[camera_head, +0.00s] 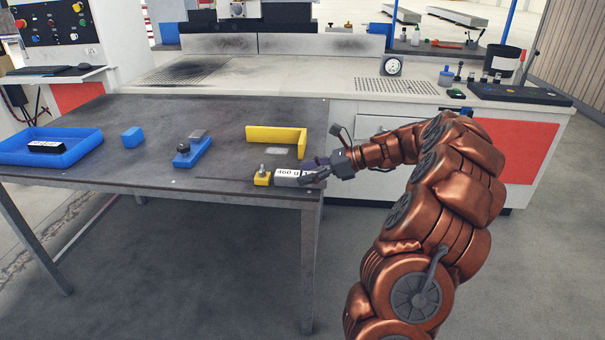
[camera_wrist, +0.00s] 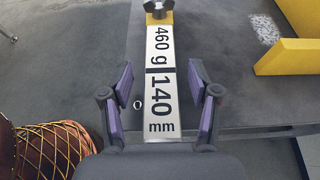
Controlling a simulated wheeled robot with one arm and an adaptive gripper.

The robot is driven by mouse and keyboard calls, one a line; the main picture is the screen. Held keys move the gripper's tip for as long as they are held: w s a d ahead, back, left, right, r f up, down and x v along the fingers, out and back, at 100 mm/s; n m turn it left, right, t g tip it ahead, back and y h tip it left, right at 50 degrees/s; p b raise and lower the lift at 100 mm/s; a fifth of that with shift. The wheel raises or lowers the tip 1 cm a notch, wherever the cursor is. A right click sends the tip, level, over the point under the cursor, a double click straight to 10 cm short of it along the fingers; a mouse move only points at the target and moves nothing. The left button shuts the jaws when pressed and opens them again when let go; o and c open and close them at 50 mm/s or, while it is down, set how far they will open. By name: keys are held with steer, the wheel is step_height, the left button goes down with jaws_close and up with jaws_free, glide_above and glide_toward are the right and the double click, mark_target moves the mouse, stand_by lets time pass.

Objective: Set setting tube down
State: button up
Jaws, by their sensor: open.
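The setting tube (camera_wrist: 161,85) is a bar with a white face marked "460 g 140 mm" in black. In the head view, the tube (camera_head: 287,175) is level at the table's right edge, partly covered by my gripper. Its far end meets a yellow block (camera_wrist: 157,17) with a dark knob; the block also shows in the head view (camera_head: 262,179). My gripper (camera_wrist: 161,72) is open, with one purple-padded finger on each side of the tube and a visible gap at both sides. I cannot tell whether the tube's underside touches the tabletop.
The dark metal table (camera_head: 150,118) also carries a yellow angle piece (camera_head: 285,134), a blue clamp-like fixture (camera_head: 192,153), a blue block (camera_head: 132,137) and a blue tray (camera_head: 90,152) holding a black labelled piece (camera_head: 46,147). A white machine bench (camera_head: 345,105) stands behind.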

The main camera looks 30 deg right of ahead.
steer(key=p+v, duration=0.2)
steer(key=v, duration=0.8)
steer(key=s+a+r+n+g, duration=0.1)
steer(key=a+n+g, duration=0.3)
steer(key=a, duration=0.8)
steer(key=s+a+n+g, duration=0.25)
steer(key=a+n, duration=0.35)
steer(key=a, duration=0.6)
steer(key=s+a+f+n+g+h, duration=0.35)
steer(key=s+a+n, duration=0.35)
steer(key=s+a, duration=0.25)
steer(key=s+f+n+g+h, duration=0.1)
steer(key=s+f+n+h, duration=0.1)
steer(key=s, duration=0.6)
steer(key=s+d+f+n+h, duration=0.1)
steer(key=s+f+n+h, duration=0.2)
steer(key=s+n, duration=0.4)
steer(key=shift+s+d+g+h, duration=0.15)
steer(key=shift+s+g+h, duration=0.25)
steer(key=shift+s+h, duration=0.65)
steer(key=shift+s, duration=0.1)
